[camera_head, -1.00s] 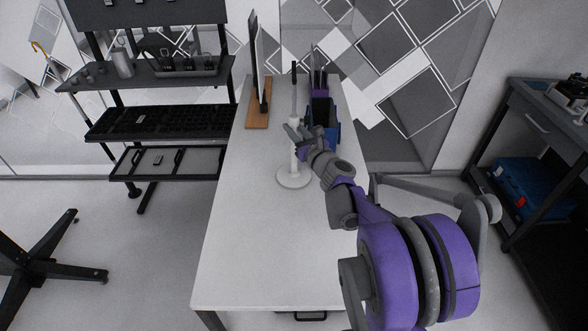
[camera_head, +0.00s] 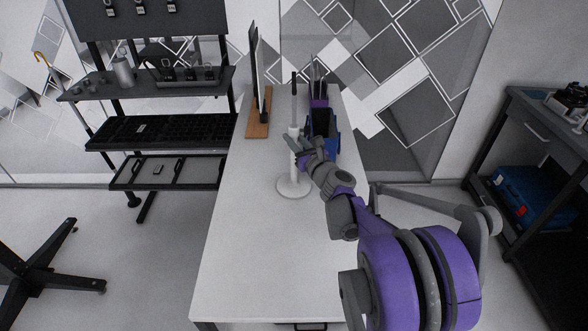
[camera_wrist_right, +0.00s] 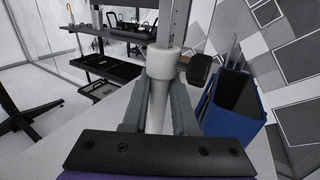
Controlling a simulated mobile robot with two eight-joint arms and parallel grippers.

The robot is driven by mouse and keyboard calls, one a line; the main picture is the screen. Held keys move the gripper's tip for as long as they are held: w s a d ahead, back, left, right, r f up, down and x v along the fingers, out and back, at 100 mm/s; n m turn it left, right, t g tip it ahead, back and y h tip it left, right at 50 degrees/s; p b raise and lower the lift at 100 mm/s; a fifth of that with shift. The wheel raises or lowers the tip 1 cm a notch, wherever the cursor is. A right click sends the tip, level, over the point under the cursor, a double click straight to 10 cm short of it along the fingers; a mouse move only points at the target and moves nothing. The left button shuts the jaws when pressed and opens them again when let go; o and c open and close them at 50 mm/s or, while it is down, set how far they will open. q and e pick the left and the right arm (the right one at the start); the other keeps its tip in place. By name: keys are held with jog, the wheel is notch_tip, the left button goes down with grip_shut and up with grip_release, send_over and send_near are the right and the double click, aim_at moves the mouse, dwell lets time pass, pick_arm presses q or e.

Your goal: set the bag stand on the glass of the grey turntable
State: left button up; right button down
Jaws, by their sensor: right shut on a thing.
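The bag stand has a round white base (camera_head: 293,186), a white post and a dark upper rod (camera_head: 294,97). It stands upright at the middle of the white table. My right gripper (camera_head: 297,145) is shut on its white post, above the base. In the right wrist view the fingers (camera_wrist_right: 157,100) close on the post (camera_wrist_right: 157,103) from both sides, just below a white collar with a black knob. I cannot tell whether the base touches the table. I see no grey turntable or glass. My left gripper is not in view.
A blue bin (camera_head: 331,143) stands just right of the stand, close to my right gripper; it also shows in the wrist view (camera_wrist_right: 233,106). A thin upright panel on a wooden board (camera_head: 257,125) is behind left. The table's near part (camera_head: 265,255) is clear. A dark shelf rack (camera_head: 150,133) stands left.

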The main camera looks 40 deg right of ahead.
jog(key=shift+r, duration=0.15)
notch_tip(320, 180, up, 10)
jog(key=shift+f+p, duration=0.1)
jog(key=shift+p, duration=0.5)
jog(key=shift+a+f, duration=0.1)
